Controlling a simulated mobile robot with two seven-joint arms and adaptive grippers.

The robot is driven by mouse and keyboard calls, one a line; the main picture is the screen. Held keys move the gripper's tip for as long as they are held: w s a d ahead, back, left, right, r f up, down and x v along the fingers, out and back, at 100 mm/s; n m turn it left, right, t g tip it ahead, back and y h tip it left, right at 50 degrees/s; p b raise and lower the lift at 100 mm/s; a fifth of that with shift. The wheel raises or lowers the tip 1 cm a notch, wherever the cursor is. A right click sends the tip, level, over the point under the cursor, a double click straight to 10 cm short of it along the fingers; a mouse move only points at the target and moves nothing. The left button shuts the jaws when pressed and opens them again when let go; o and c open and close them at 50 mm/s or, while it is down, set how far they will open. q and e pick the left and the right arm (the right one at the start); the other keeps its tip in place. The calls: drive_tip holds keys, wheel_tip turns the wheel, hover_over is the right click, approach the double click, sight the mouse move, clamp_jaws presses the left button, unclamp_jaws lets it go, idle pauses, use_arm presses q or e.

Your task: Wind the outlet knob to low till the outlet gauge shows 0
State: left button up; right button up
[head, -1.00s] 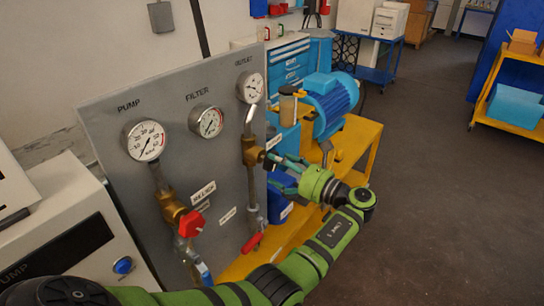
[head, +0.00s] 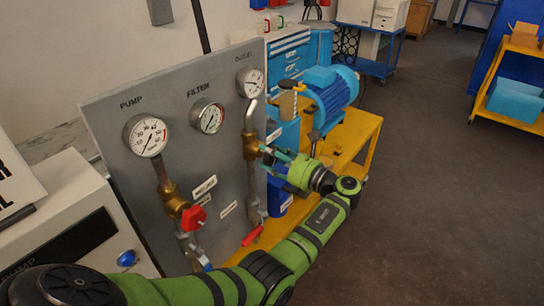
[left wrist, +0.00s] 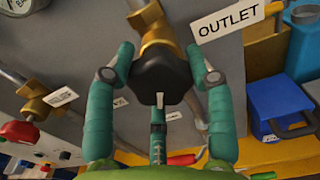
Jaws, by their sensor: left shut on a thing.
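The outlet knob (left wrist: 162,78) is a dark, faceted knob on a brass valve, beside the OUTLET label. My left gripper (left wrist: 160,72) has its teal fingers on both sides of the knob and is shut on it. In the head view the left gripper (head: 266,150) reaches the brass outlet valve (head: 250,146) from the right, and its fingers hide the knob. The outlet gauge (head: 250,82) is the round white dial at the panel's upper right; its needle is too small to read surely. My right gripper is not in view.
The grey panel (head: 225,150) also carries the pump gauge (head: 145,135) and filter gauge (head: 207,117). A red valve handle (head: 194,220) is at lower left, and a red lever (head: 252,236) is below the outlet pipe. A blue motor (head: 330,95) stands behind my gripper. Open floor lies to the right.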

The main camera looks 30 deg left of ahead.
use_arm(q)
drive_tip(key=shift+s+f, duration=0.1)
drive_tip(key=shift+f, duration=0.2)
